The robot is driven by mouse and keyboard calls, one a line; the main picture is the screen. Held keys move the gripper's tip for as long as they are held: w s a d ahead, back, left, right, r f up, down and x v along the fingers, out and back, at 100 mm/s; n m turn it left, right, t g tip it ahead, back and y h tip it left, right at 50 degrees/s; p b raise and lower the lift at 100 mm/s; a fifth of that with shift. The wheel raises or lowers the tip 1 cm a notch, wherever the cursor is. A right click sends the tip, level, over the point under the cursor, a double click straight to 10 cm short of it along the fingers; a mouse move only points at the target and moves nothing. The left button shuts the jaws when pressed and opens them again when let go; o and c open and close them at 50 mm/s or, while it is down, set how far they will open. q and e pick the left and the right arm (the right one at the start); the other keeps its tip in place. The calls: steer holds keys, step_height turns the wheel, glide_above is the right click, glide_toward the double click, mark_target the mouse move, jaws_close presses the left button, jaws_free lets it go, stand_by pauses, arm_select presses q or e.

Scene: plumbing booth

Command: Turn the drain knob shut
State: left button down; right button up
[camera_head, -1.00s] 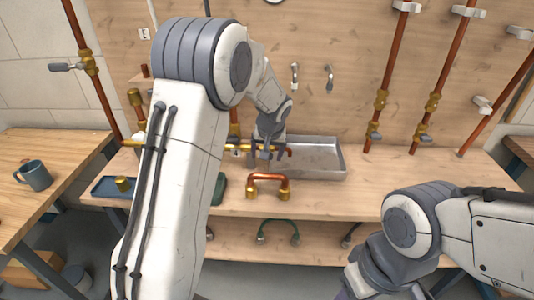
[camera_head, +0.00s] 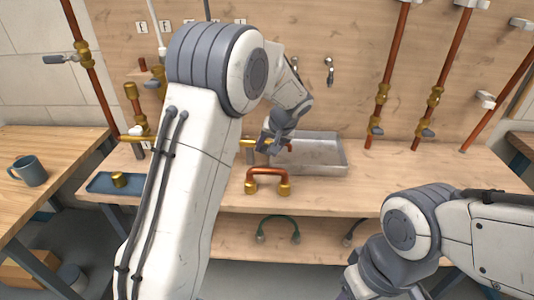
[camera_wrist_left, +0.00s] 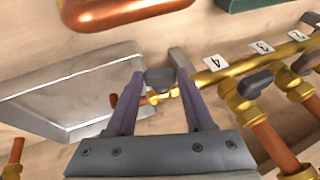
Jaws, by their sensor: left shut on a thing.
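The drain knob (camera_wrist_left: 160,75), a small dark grey handle, sits at the end of a brass manifold (camera_wrist_left: 220,72) beside the tag marked 4 in the left wrist view. My left gripper (camera_wrist_left: 158,80) is shut on this knob, with one finger on each side of it. In the head view my left gripper (camera_head: 270,145) is at the left edge of the metal tray, tilted, and the knob there is too small to make out. My right arm (camera_head: 412,220) is at the lower right, and its fingertips are outside the frame.
A shallow metal tray (camera_head: 340,150) stands beside the manifold. A copper U-pipe (camera_head: 267,172) with brass ends lies in front on the bench. Another manifold handle (camera_wrist_left: 256,84) is close by. Upright copper pipes (camera_head: 387,75) stand at the right. The right bench top is clear.

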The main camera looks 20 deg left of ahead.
arm_select(q)
steer(key=shift+w+d+f+y+b, duration=0.1)
steer(key=shift+d+f+y+b, duration=0.2)
steer(key=shift+y+b, duration=0.5)
steer(key=y, duration=0.1)
steer(key=m+y+b, duration=0.1)
steer(key=shift+d+g+y, duration=0.25)
steer(key=shift+g+y, duration=0.15)
steer(key=y, duration=0.2)
steer(key=m+y+b, duration=0.1)
steer(key=y, duration=0.1)
steer(key=shift+w+d+f+g, duration=0.2)
steer(key=shift+f+g, duration=0.1)
steer(key=shift+f, duration=0.1)
steer(key=shift+d+f+m+y+b, duration=0.15)
steer(key=shift+m+y+b, duration=0.2)
steer(key=shift+y, duration=0.5)
steer(key=shift+a+f+m+y+b, duration=0.1)
steer(key=shift+m+y+b, duration=0.25)
steer(key=shift+y, duration=0.5)
steer(key=shift+c, duration=1.4)
jaws_free()
steer(key=shift+s, duration=0.1)
